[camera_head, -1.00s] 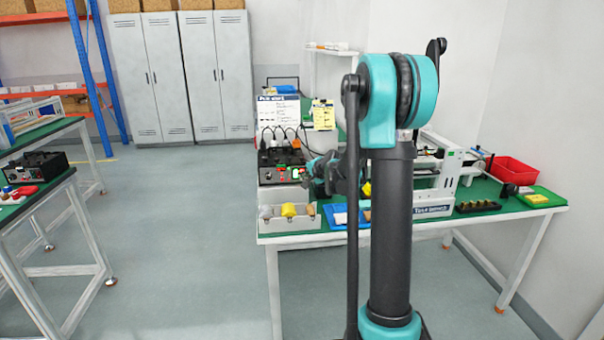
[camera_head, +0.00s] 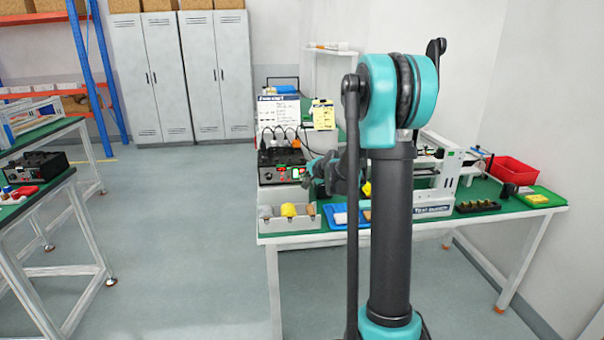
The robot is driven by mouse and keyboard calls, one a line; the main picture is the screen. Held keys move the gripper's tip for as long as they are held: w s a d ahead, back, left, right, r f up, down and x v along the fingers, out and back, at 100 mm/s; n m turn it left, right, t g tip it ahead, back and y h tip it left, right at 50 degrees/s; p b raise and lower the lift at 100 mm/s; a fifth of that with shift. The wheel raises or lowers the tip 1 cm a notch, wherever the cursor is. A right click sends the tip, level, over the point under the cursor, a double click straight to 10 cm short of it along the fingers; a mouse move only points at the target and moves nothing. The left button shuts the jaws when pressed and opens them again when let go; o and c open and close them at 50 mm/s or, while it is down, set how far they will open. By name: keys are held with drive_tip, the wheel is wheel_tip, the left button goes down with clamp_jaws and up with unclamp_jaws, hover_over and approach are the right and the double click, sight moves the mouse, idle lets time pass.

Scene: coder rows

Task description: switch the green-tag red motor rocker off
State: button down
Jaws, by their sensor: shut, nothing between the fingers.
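A black control box (camera_head: 276,160) stands at the near left of the right-hand green-topped bench, with cables rising from its back. A bright green patch (camera_head: 297,171) shows on the right part of its front. Small red spots sit beside the green patch, too small to tell which is the motor rocker or how it is set. My gripper (camera_head: 306,181) is shut and empty at the right front of the box, close to the green patch. I cannot tell whether it touches the box. My arm hides part of the bench behind it.
A grey bin (camera_head: 270,224) with yellow and brown pieces stands in front of the box. A blue tray (camera_head: 338,221) lies right of it. A red bin (camera_head: 514,171) is at the far right. The floor left of the bench is clear.

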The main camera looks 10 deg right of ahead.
drive_tip(key=shift+w, duration=0.1)
drive_tip(key=shift+w, duration=0.35)
drive_tip(key=shift+w+r, duration=0.1)
drive_tip(key=shift+w, duration=0.2)
idle(0.6)
idle(0.3)
drive_tip(key=shift+s, duration=0.75)
drive_tip(key=shift+s, duration=0.1)
drive_tip(key=shift+s+f, duration=0.25)
drive_tip(key=shift+s, duration=0.95)
drive_tip(key=shift+s+f, duration=0.25)
drive_tip(key=shift+s, duration=0.95)
